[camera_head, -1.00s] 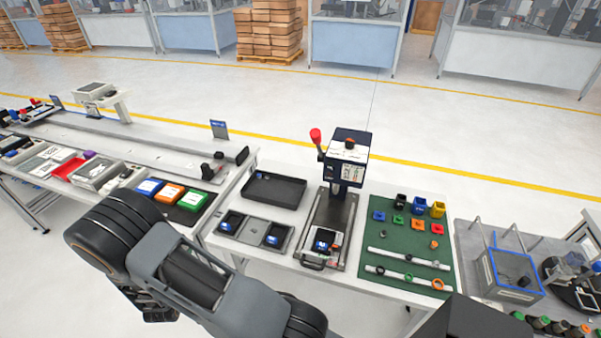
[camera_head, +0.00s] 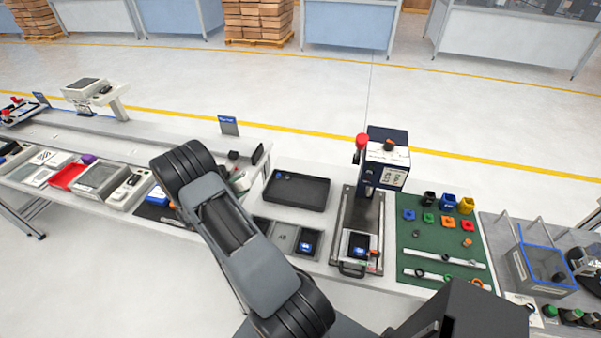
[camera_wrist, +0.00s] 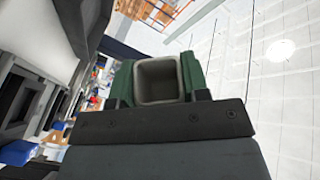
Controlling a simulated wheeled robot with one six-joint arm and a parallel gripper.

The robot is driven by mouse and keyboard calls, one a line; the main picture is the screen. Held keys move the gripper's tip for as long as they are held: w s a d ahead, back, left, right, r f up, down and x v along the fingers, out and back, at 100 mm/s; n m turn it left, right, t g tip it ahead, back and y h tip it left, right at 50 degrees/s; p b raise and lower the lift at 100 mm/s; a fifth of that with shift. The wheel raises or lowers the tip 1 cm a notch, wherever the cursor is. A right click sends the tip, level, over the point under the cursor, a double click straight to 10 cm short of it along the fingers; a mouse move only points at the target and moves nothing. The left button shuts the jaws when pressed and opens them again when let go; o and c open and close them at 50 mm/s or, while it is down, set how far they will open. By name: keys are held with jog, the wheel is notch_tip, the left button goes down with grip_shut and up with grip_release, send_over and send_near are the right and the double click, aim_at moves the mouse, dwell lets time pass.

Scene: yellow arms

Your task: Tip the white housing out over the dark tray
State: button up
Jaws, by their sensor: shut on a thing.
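The white housing (camera_wrist: 140,82), a hollow square box that looks pale grey in the wrist view, is held between the green-padded fingers of my gripper (camera_wrist: 158,80). Its open mouth faces the wrist camera and the inside I can see looks empty. In the head view my gripper (camera_head: 240,181) is mostly hidden behind my arm, just left of the dark tray. The dark tray (camera_head: 300,195) lies flat on the table. A small dark-blue thing (camera_head: 281,176) lies in its back left corner.
A two-part grey tray (camera_head: 284,238) stands in front of the dark tray. A press with a red-knobbed lever (camera_head: 386,160) stands right of it, then a green mat (camera_head: 440,245) with small coloured parts. A blue sign (camera_head: 228,125) stands behind left.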

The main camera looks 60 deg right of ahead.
jog(key=s+d+m+g+y+p, duration=0.2)
jog(key=s+d+m+g+y, duration=0.85)
jog(key=s+d+g, duration=0.4)
jog(key=s+r+m+t+h+b, duration=0.3)
jog(key=r+m+t+h+b, duration=0.3)
jog(key=m+t+b, duration=0.9)
jog(key=r+m+b, duration=0.1)
jog(key=b, duration=1.2)
jog(key=shift+r, duration=0.4)
jog(key=shift+h, duration=0.25)
